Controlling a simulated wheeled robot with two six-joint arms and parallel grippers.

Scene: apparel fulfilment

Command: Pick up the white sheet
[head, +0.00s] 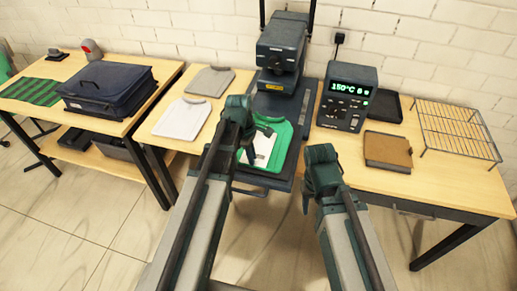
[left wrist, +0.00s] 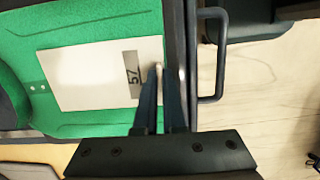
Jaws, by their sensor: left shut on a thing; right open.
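The white sheet (head: 264,147) lies on the green garment (head: 284,135) on the heat press's lower plate. In the left wrist view the sheet (left wrist: 85,80) is flat, with a grey strip bearing the number 57 near its right end. My left gripper (head: 251,158) is over the sheet's near part. In the left wrist view its fingers (left wrist: 159,72) are close together on the sheet's right edge, shut on it. The sheet still rests against the green garment (left wrist: 90,25). My right gripper (head: 308,195) is open and empty, in front of the press, right of the garment.
The heat press (head: 283,55) stands behind the garment, with a control box reading 150°C (head: 347,97) to its right. A brown pad (head: 388,150) and a wire rack (head: 457,130) lie further right. White (head: 182,118) and grey (head: 209,81) shirts lie left.

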